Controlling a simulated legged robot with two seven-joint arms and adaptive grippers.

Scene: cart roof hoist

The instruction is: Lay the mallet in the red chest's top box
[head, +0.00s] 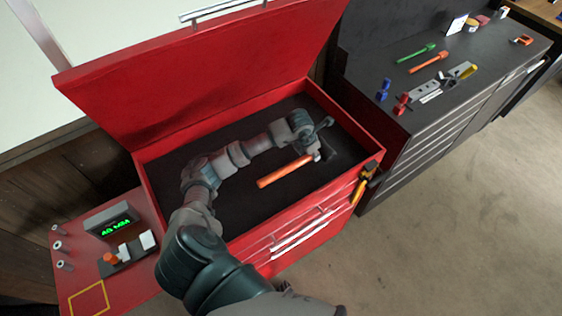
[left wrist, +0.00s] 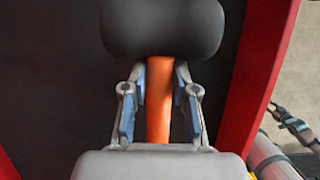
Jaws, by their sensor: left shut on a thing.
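The red chest (head: 215,97) stands with its lid raised, and its dark-lined top box (head: 345,127) is open. The mallet has an orange handle (head: 285,172) and a black head, which fills the top of the left wrist view (left wrist: 162,28). In the head view the mallet lies across the box's inside; I cannot tell whether it touches the floor. My left gripper (head: 317,150) is over the right part of the box, shut on the handle just below the head. Its fingers flank the handle in the left wrist view (left wrist: 160,105).
A dark cabinet (head: 450,80) at the right carries several small tools. A yellow tool (head: 361,187) hangs on the chest's right side. The box's left part is bare.

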